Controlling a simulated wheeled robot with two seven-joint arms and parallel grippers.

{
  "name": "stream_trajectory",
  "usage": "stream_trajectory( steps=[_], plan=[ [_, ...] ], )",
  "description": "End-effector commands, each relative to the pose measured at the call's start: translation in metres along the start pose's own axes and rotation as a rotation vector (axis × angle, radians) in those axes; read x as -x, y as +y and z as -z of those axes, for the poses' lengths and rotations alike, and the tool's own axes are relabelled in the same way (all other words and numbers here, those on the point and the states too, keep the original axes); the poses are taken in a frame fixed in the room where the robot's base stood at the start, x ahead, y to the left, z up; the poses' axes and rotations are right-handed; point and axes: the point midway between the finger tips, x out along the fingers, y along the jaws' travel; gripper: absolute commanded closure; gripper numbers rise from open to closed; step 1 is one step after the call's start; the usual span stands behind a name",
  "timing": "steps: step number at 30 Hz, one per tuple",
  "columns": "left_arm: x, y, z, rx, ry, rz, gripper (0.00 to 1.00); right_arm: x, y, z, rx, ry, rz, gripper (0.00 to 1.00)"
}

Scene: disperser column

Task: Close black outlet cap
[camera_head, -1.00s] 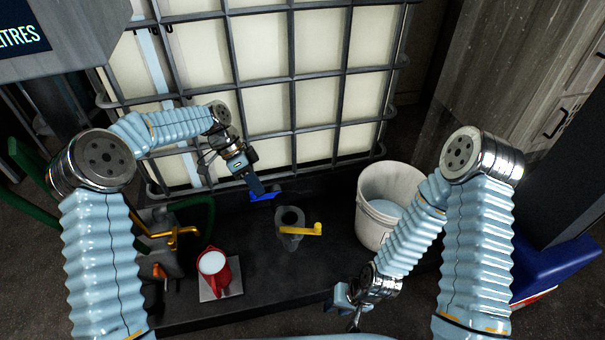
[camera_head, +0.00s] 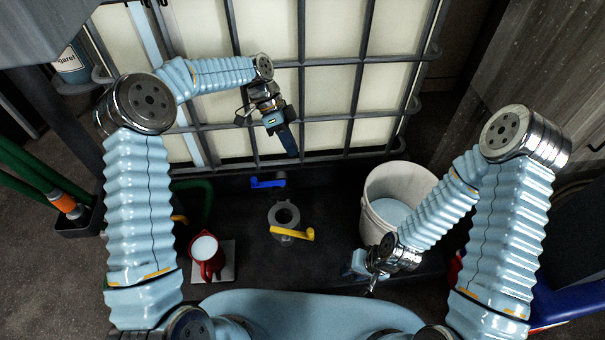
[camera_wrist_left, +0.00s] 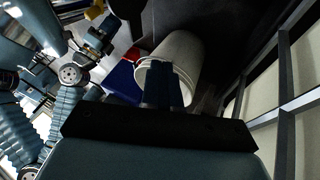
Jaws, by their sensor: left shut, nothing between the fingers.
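A dark round outlet piece with an open ring (camera_head: 284,212) is on the black base in front of the tank, in the middle of the head view. A yellow lever (camera_head: 293,234) lies across its near side. I cannot tell which part of it is the cap. A blue handle (camera_head: 268,183) sits just behind it at the foot of the tank. My left gripper (camera_head: 292,152) is shut and empty, in front of the tank grid, above and apart from the blue handle. Its closed fingers (camera_wrist_left: 163,88) show in the left wrist view. My right gripper (camera_head: 368,282) is near the bucket, its fingers too small to judge.
A white bucket (camera_head: 376,223) with pale liquid stands right of the outlet; it also shows in the left wrist view (camera_wrist_left: 182,55). A red jug (camera_head: 207,260) of white liquid stands on a pale plate at the left. The caged tank (camera_head: 335,90) fills the back.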

Motion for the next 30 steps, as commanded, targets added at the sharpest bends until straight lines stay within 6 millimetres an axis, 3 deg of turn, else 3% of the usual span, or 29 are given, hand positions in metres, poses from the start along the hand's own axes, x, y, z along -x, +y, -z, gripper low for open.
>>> stream_trajectory(
  steps=[7,12,18,30],
  plan=[
    [-0.054,0.001,0.0,0.0,0.0,-0.004,1.0,0.003,-0.001,0.0,0.0,0.0,0.0,0.66],
    [-0.071,0.019,-0.002,0.0,0.0,-0.001,1.0,0.007,-0.003,0.0,0.001,0.0,0.001,0.66],
    [-0.082,0.031,-0.003,0.0,0.0,0.0,1.0,0.009,-0.004,0.0,0.001,-0.001,0.001,0.66],
    [-0.083,0.032,-0.004,0.0,0.0,0.002,1.0,0.008,-0.004,0.0,0.001,-0.001,0.001,0.66]
  ],
)
